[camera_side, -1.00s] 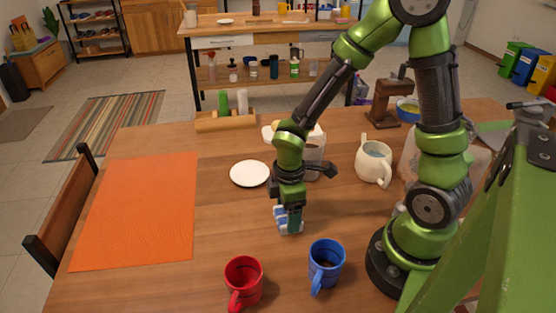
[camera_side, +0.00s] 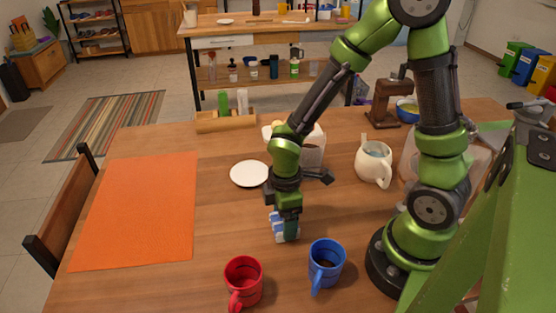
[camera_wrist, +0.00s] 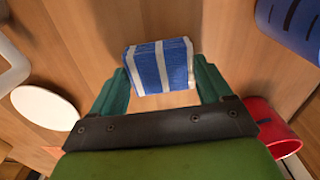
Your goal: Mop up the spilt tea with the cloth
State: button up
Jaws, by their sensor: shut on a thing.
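A folded blue cloth with white stripes shows between my fingers in the wrist view (camera_wrist: 161,66) and low over the table in the side view (camera_side: 279,224). My gripper (camera_side: 284,228) points down and is shut on the cloth; its two teal fingers also show in the wrist view (camera_wrist: 160,88), one on each side of it. The cloth is at or just above the wooden table, between the white saucer and the mugs; I cannot tell whether it touches. I cannot make out any spilt tea in either view.
A red mug (camera_side: 243,281) and a blue mug (camera_side: 326,264) stand close in front of my gripper. A white saucer (camera_side: 249,174) lies behind it, and a cream jug (camera_side: 373,165) stands to the right. An orange mat (camera_side: 140,210) covers the left side.

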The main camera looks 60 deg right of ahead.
jog(key=s+d, duration=0.2)
jog(key=d, duration=0.1)
jog(key=shift+s, duration=0.4)
jog(key=shift+s+d+r, duration=0.1)
jog(key=shift+r, duration=0.05)
notch_tip(320, 180, up, 8)
dwell(0.7)
